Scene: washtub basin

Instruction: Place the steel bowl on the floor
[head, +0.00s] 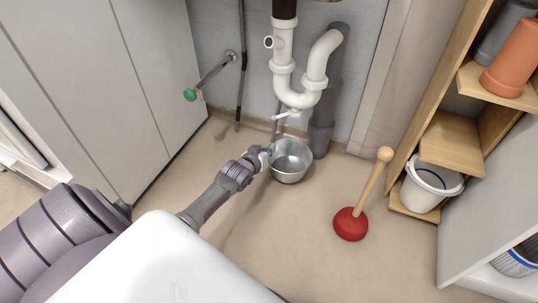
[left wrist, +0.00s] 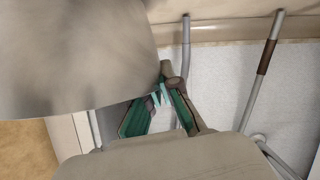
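The steel bowl (head: 291,162) is a round, shiny grey bowl, upright with its opening up, below the white drain pipe. It also shows large at the upper left of the left wrist view (left wrist: 75,50). My left gripper (head: 265,154) reaches its left rim. In the left wrist view the green-padded fingers (left wrist: 165,88) come together at the bowl's edge and appear shut on the rim. I cannot tell whether the bowl's base touches the floor (head: 270,235). My right gripper is in neither view.
A white drain trap (head: 284,85) hangs just above the bowl. A red plunger (head: 350,224) stands to its right. A wooden shelf (head: 452,142) with a white bucket (head: 430,183) is at the right. A green-handled valve (head: 190,95) juts from the wall. Floor in front is clear.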

